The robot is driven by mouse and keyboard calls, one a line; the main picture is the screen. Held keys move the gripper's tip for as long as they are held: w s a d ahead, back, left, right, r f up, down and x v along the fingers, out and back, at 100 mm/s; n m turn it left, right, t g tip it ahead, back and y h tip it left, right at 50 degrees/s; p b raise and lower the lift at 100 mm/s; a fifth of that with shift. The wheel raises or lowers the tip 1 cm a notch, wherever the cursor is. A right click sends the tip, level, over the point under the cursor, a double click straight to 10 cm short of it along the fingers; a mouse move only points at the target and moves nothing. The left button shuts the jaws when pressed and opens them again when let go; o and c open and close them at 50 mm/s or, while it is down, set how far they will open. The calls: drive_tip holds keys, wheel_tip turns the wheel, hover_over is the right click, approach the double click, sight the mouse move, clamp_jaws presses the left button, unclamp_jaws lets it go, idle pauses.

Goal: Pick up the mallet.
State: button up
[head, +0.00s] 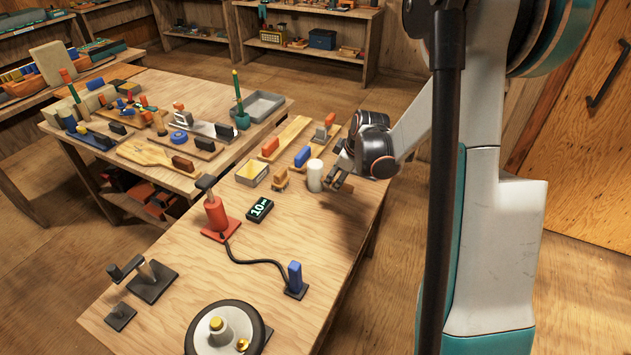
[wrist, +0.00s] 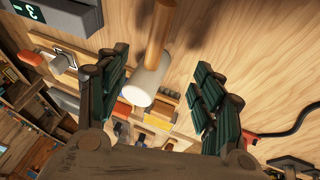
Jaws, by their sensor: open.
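The mallet has a white cylindrical head and a wooden handle. My gripper (head: 338,178) is just right of the white head in the head view. In the wrist view my gripper (wrist: 160,64) is open, with visible gaps between both fingers and the mallet.
A yellow-lined box (head: 251,173), blue and orange blocks and a wooden board (head: 288,137) lie close by. A red tool (head: 216,217), a black display (head: 259,209) and a reel (head: 222,330) are nearer. Bare tabletop lies in front of my gripper.

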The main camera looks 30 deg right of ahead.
drive_tip(key=b+x, duration=0.1)
drive_tip(key=x, duration=0.4)
drive_tip(key=shift+w+a+r+b+x, duration=0.15)
drive_tip(key=shift+b+x, duration=0.3)
drive_tip(key=shift+x, duration=0.45)
drive_tip(key=shift+w+a+b+x, duration=0.15)
drive_tip(key=shift+b+x, duration=0.25)
drive_tip(key=shift+x, duration=0.55)
drive_tip(key=shift+w+r+b+x, duration=0.15)
drive_tip(key=shift+b+x, duration=0.3)
drive_tip(key=shift+x, duration=0.45)
drive_tip(key=c, duration=1.2)
